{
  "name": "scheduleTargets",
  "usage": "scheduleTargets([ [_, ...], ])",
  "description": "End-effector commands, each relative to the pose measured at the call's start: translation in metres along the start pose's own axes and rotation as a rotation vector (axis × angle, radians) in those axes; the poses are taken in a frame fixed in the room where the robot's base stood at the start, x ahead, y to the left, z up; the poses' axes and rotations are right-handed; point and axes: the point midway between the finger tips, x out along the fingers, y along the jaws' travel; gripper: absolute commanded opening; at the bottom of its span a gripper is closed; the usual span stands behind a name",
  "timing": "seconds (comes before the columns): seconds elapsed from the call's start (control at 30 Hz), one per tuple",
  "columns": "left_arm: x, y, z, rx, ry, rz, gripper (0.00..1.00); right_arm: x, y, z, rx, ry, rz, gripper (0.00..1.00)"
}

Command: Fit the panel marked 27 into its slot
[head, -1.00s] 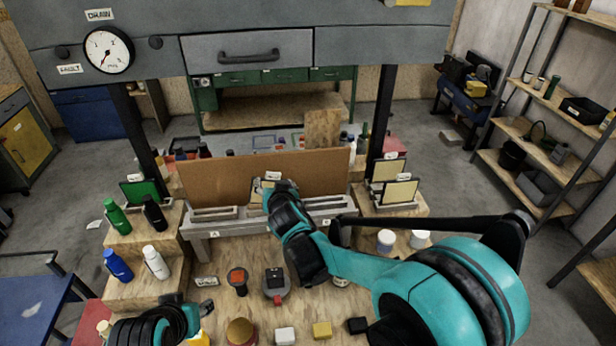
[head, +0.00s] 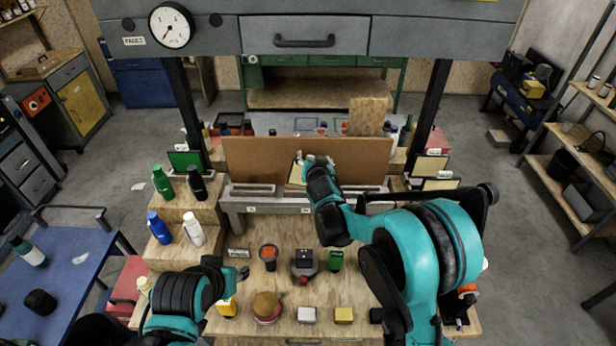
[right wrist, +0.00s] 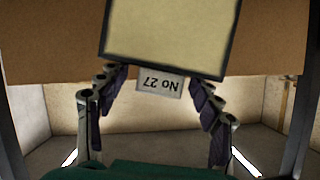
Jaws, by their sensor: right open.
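The panel marked 27 (head: 297,173) is cream with a dark frame. In the head view it stands upright, slightly tilted, before the brown board at the grey slotted rack (head: 232,205). Its lower edge is partly covered, so I cannot tell how it sits in a slot. In the right wrist view the panel (right wrist: 172,32) shows its label "No 27" upside down. My right gripper (head: 318,160) is at the panel's right side; in the wrist view its fingers (right wrist: 160,105) are spread around the label, apart from it. My left gripper (head: 240,275) is low over the table's left side, its jaws unclear.
The brown board (head: 345,158) stands behind the rack. Other framed panels stand at the right (head: 428,167) and a green one at the left (head: 186,161). Bottles (head: 163,182) stand on the left steps.

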Motion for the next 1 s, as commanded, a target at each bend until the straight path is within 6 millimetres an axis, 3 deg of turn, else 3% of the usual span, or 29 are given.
scheduleTargets([
  [0.07, 0.000, 0.000, 0.000, 0.000, 0.000, 0.000, 0.40, 0.000, 0.000, 0.000, 0.000, 0.000, 0.000, 0.63],
  [0.3, 0.000, 0.000, 0.000, 0.000, 0.000, 0.000, 0.40, 0.000, 0.000, 0.000, 0.000, 0.000, 0.000, 0.00],
  [0.73, 0.000, 0.000, 0.000, 0.000, 0.000, 0.000, 0.40, -0.002, -0.001, -0.005, 0.000, 0.000, 0.000, 0.00],
  [1.0, 0.001, 0.000, 0.001, 0.000, 0.000, 0.000, 0.40, -0.017, -0.010, -0.040, 0.000, 0.000, 0.000, 0.00],
])
